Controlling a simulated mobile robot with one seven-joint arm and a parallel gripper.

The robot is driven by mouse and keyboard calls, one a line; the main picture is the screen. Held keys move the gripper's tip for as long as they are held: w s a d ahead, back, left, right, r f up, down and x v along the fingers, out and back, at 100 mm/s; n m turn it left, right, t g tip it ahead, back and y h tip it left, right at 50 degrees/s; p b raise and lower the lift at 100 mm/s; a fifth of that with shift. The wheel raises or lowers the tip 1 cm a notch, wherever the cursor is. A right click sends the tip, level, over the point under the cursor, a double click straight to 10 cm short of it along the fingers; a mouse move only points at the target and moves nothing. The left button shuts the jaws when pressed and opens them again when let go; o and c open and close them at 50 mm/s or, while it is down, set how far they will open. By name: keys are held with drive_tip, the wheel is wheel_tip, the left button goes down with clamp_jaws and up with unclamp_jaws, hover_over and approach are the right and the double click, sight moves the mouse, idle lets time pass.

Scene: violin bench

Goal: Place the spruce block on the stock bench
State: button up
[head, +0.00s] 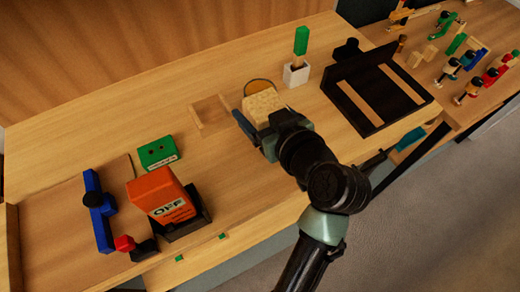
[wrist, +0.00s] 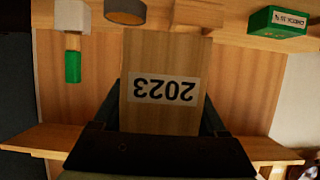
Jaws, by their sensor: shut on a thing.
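A pale wooden block (head: 264,102), which looks like the spruce block, is between the fingers of my gripper (head: 258,122) above the long wooden bench (head: 90,130). In the wrist view the block (wrist: 165,58) fills the middle, with a white label reading "2023" upside down. My gripper (wrist: 160,125) is shut on it, one dark finger on each side. I cannot tell whether the block touches the bench top. No bench bears a readable stock label.
A shallow wooden tray (head: 197,120) lies left of the block. A green box (head: 158,152) and an orange "OFF" machine (head: 158,192) stand further left. A white holder (head: 297,75) with a green-handled tool and a black rack (head: 400,85) stand right. Another bench (head: 480,22) holds clamps.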

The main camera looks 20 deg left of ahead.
wheel_tip(320, 180, down, 9)
idle(0.4)
drive_tip(key=shift+b, duration=0.3)
drive_tip(key=shift+f, duration=0.2)
drive_tip(key=o, duration=1.4)
drive_tip(key=shift+r, duration=0.1)
